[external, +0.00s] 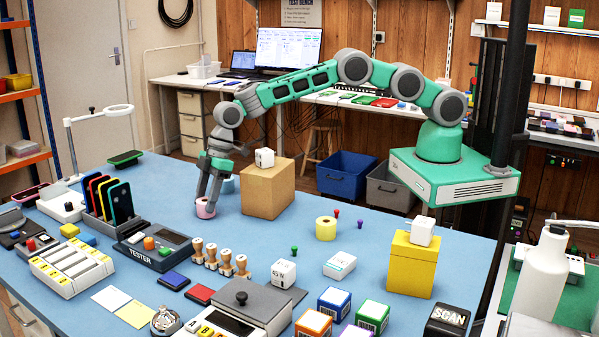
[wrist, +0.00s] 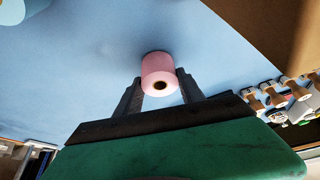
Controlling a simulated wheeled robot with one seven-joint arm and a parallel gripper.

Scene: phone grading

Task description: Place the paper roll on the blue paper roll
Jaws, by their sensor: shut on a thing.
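A pink paper roll (external: 205,208) is between the fingers of my gripper (external: 207,200), low over the blue table at the back left. In the wrist view the pink roll (wrist: 160,74) sits between the two fingertips of my gripper (wrist: 160,90), its hollow core facing the camera. My gripper is shut on it. I cannot tell whether the roll touches the table. A blue paper roll (external: 227,184) stands just behind and right of my gripper, partly hidden by it. Its edge shows at the top left of the wrist view (wrist: 12,10). A yellow paper roll (external: 326,228) stands farther right.
A cardboard box (external: 268,190) with a white cube (external: 264,157) on top stands right of my gripper. Phones in a rack (external: 112,203) stand to the left. The tester (external: 153,245) and several stamps (external: 226,262) are in front.

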